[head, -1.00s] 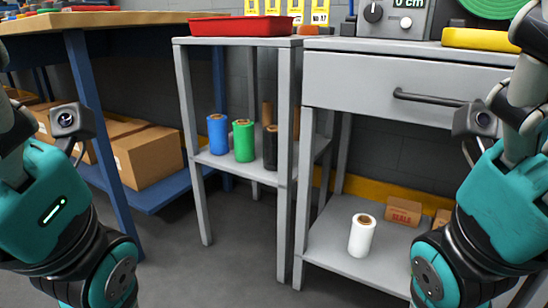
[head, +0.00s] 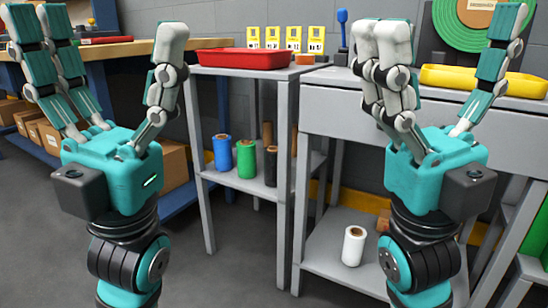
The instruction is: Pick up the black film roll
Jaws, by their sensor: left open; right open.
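The black film roll (head: 271,168) stands upright on the lower shelf of the small grey stand (head: 238,178), to the right of the green roll (head: 246,160) and the blue roll (head: 222,153). It is partly hidden by the stand's front right leg. My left gripper (head: 105,38) is raised, fingers up, spread wide and empty, left of the stand. My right gripper (head: 443,38) is raised, fingers up, open and empty, in front of the grey drawer bench. Neither gripper touches a roll.
A red tray (head: 243,60) sits on the stand's top. A white roll (head: 353,246) stands on the bench's low shelf (head: 325,262). Yellow cards (head: 272,38) and a yellow tray (head: 485,79) are behind. Cardboard boxes (head: 174,165) lie at left. The floor before the stand is clear.

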